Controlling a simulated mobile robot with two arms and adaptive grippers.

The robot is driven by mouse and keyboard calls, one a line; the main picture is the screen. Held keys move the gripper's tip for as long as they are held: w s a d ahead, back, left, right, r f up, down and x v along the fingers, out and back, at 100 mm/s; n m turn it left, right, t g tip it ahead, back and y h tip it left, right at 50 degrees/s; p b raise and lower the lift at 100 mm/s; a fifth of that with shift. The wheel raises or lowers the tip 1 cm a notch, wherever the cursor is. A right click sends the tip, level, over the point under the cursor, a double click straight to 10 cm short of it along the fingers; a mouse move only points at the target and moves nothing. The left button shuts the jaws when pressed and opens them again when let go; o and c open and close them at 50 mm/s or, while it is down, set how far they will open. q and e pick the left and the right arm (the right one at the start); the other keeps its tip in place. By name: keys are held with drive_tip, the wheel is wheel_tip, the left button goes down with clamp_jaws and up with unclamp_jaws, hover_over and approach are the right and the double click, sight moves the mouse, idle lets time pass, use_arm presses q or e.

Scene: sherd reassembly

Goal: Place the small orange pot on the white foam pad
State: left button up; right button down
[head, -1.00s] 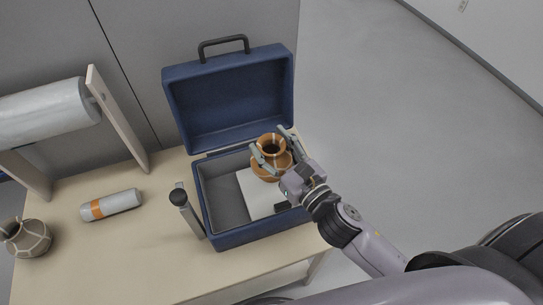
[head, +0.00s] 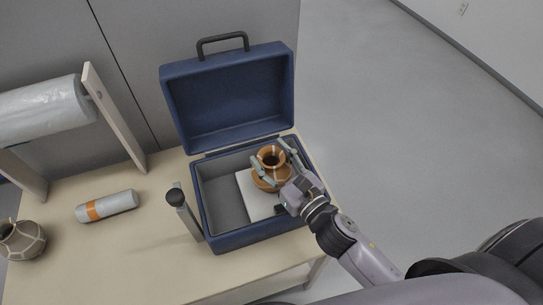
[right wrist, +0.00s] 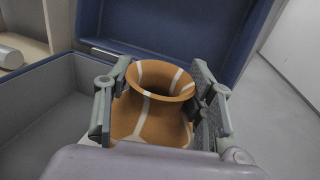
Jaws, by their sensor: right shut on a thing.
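The small orange pot (head: 271,158) has pale seam lines and a flared rim. It is upright inside the open blue case, over or on the white foam pad (head: 255,199); I cannot tell whether its base touches the pad. My right gripper (head: 275,163) is shut on the pot, one finger on each side. In the right wrist view the pot (right wrist: 152,112) sits between the two fingers, its mouth facing up; its base is hidden. My left gripper is not in view.
The blue case (head: 258,236) stands on the table (head: 120,255), lid up at the back. A dark-topped grey post (head: 187,217) stands left of it. An orange-banded roll (head: 107,206), another seamed pot (head: 21,240) and a large wrapped roll on a wooden stand (head: 45,111) are further left.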

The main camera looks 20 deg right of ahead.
drive_tip(key=c, duration=0.7)
unclamp_jaws()
drive_tip(key=shift+r, duration=0.1)
drive_tip(key=shift+s+r+p, duration=0.1)
drive_tip(key=shift+r+p, duration=0.55)
drive_tip(key=shift+r, duration=0.05)
drive_tip(key=shift+b+v, duration=2.15)
drive_tip(key=shift+v, duration=3.85)
drive_tip(key=shift+f, duration=0.2)
